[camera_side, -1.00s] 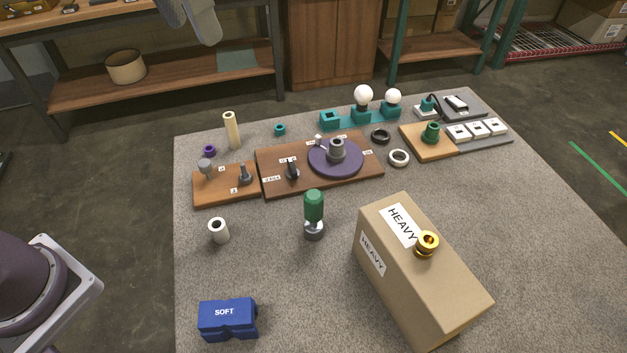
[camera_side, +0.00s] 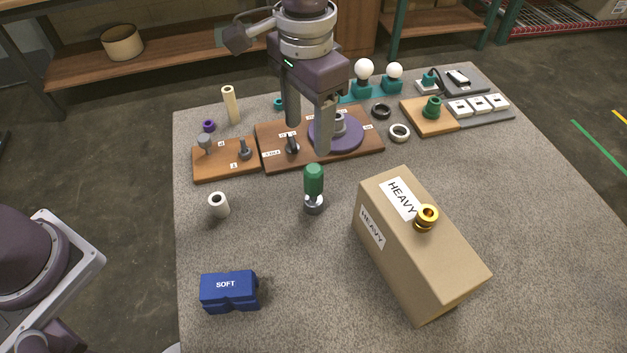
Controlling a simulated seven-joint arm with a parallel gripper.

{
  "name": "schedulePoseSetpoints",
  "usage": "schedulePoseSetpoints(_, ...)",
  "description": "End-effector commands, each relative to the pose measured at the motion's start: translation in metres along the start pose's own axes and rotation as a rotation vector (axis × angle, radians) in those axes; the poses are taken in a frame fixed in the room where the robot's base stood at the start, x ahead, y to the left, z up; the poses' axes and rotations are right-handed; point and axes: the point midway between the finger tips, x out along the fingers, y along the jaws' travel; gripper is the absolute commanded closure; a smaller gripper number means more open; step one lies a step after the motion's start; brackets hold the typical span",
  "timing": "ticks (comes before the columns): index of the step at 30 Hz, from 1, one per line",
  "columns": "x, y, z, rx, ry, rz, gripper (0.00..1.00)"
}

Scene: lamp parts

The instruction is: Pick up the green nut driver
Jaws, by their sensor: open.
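The green nut driver (camera_side: 314,181) stands upright on the grey table, its green handle up and a dark grey base (camera_side: 314,205) below. It is near the middle of the table, and nothing covers it. My gripper (camera_side: 309,139) hangs pointing down, its two grey fingers apart with nothing held between them. In the picture it is above and behind the nut driver, in front of the brown board with the purple disc. The fingers do not touch the driver.
A large cardboard box (camera_side: 415,250) marked HEAVY, with a brass fitting (camera_side: 427,217) on top, stands right of the driver. A white tube (camera_side: 219,205) and a blue SOFT block (camera_side: 229,290) are left. The brown board (camera_side: 270,150) with purple disc (camera_side: 345,142) lies behind.

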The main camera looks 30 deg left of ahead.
Motion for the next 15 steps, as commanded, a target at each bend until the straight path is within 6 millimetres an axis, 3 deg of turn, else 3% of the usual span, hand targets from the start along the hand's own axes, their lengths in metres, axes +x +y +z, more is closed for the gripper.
schedulePoseSetpoints(3, 0.054, -0.001, 0.002, 0.0, -0.01, 0.0, 0.42)
schedulePoseSetpoints(6, 0.083, -0.001, 0.001, 0.0, -0.004, 0.0, 0.42)
schedulePoseSetpoints(15, 0.13, 0.002, -0.004, 0.0, -0.001, 0.0, 0.42)
